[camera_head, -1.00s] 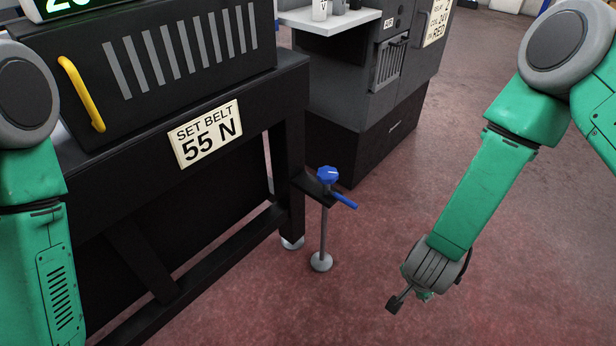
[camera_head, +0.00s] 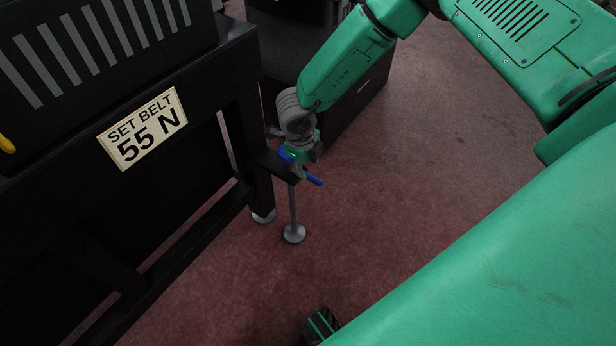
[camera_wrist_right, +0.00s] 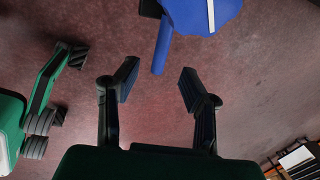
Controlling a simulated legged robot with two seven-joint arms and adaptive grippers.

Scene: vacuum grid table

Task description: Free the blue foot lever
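The blue foot lever has a round blue head (camera_head: 285,154) and a short blue bar (camera_head: 314,180). It sits on top of a grey levelling foot post (camera_head: 293,212) with a round base on the floor, beside the black bench's leg. My right gripper (camera_head: 299,163) is at the lever from above and partly hides the head. In the right wrist view the right gripper (camera_wrist_right: 160,85) has its two fingers apart with nothing between the pads. The lever's bar (camera_wrist_right: 162,47) points toward the gap, just ahead of the fingertips, and the head (camera_wrist_right: 203,14) is cut by the top edge. My left gripper does not show.
The black bench frame (camera_head: 190,218) with a "SET BELT 55 N" sign (camera_head: 140,128) stands at the left. A dark cabinet (camera_head: 352,105) stands behind my right arm. The reddish floor (camera_head: 400,200) right of the post is clear.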

